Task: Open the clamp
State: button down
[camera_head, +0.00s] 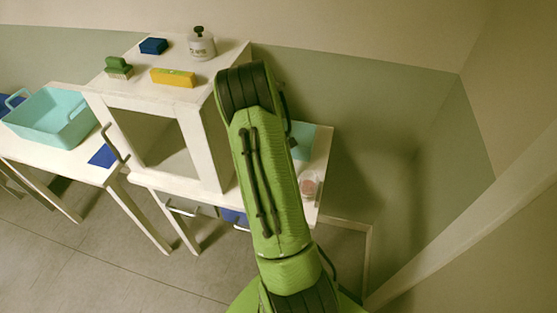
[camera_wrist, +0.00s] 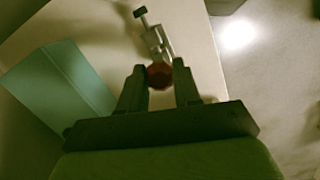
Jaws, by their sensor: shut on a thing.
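The clamp (camera_wrist: 156,40) is a small grey metal piece with a black-headed screw, seen in the wrist view above the white table top. A dark red knob (camera_wrist: 159,76) sits at its near end. My gripper (camera_wrist: 160,67) has one finger on each side of the red knob and is shut on it. In the head view my green arm hides the gripper and the clamp.
A teal box (camera_wrist: 62,82) stands left of the gripper; it also shows in the head view (camera_head: 301,141). A small pinkish item (camera_head: 308,187) sits near the table's right edge. A white cabinet (camera_head: 150,100) stands left of my arm, with a bottle (camera_head: 201,45) on top.

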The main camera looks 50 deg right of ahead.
jog(key=shift+w+a+g+h+p, duration=0.3)
jog(key=shift+w+g+p, duration=0.25)
jog(key=shift+w+g, duration=0.15)
jog(key=c, duration=0.8)
grip_release()
jog(key=shift+r, duration=0.1)
jog(key=p+v, duration=0.2)
jog(key=v, duration=1.3)
jog(key=shift+d+r, duration=0.1)
jog(key=shift+r, duration=0.2)
